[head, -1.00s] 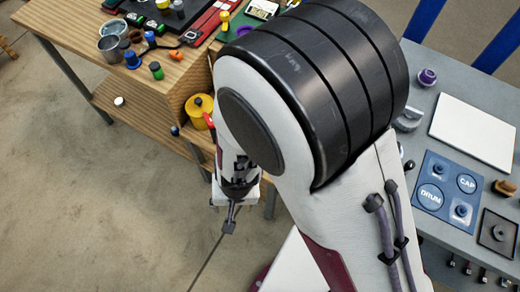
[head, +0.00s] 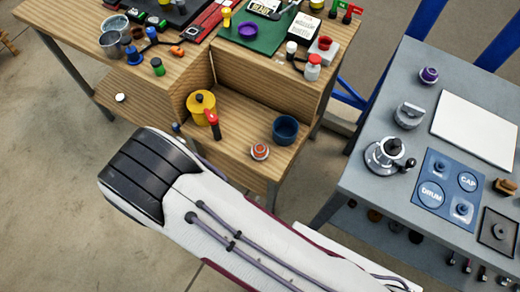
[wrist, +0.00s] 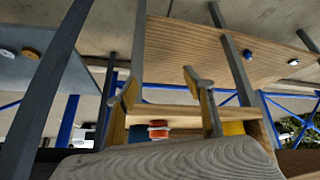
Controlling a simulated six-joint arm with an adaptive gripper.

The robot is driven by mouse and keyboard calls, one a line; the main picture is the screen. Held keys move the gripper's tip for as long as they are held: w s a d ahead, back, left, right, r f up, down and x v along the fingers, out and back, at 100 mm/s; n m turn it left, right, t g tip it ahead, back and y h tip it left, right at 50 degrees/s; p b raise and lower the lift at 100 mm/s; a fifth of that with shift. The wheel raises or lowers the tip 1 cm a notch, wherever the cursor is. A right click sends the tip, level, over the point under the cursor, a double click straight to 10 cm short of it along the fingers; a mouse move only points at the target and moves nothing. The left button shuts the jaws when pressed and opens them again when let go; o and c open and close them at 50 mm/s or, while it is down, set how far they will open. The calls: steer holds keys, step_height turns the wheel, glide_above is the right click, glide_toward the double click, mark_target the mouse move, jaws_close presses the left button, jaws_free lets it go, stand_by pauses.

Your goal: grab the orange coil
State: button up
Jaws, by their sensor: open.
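The orange coil (head: 260,151) is a small round orange and white piece on the low wooden shelf (head: 232,146), left of and in front of a dark blue cup (head: 286,129). In the wrist view an orange-red piece (wrist: 158,129), apparently the coil, shows beyond the fingers beside a blue shape (wrist: 137,133). My gripper (wrist: 162,86) is open and empty, its two fingers spread wide. The coil appears between and beyond them, not touched. In the head view my gripper is hidden.
A yellow pot (head: 201,104) and a red-topped item (head: 212,122) stand left of the coil. The wooden upper bench (head: 262,78) rises behind the shelf. A grey table (head: 390,205) with a metal fixture (head: 385,157) stands to the right, across a floor gap.

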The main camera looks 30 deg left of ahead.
steer(key=w+r+m+t, duration=0.1)
steer(key=w+r+t, duration=0.1)
steer(key=w, duration=0.2)
steer(key=m+t, duration=0.1)
steer(key=t, duration=0.3)
glide_toward(259, 151)
steer(key=x, duration=0.3)
steer(key=shift+w+d+f+y, duration=0.1)
steer(key=shift+f+y, duration=0.2)
steer(key=shift+y, duration=0.1)
steer(key=shift+x, duration=1.3)
steer(key=shift+x, duration=2.6)
steer(key=shift+r, duration=0.15)
steer(key=shift+c, duration=0.3)
steer(key=c, duration=1.2)
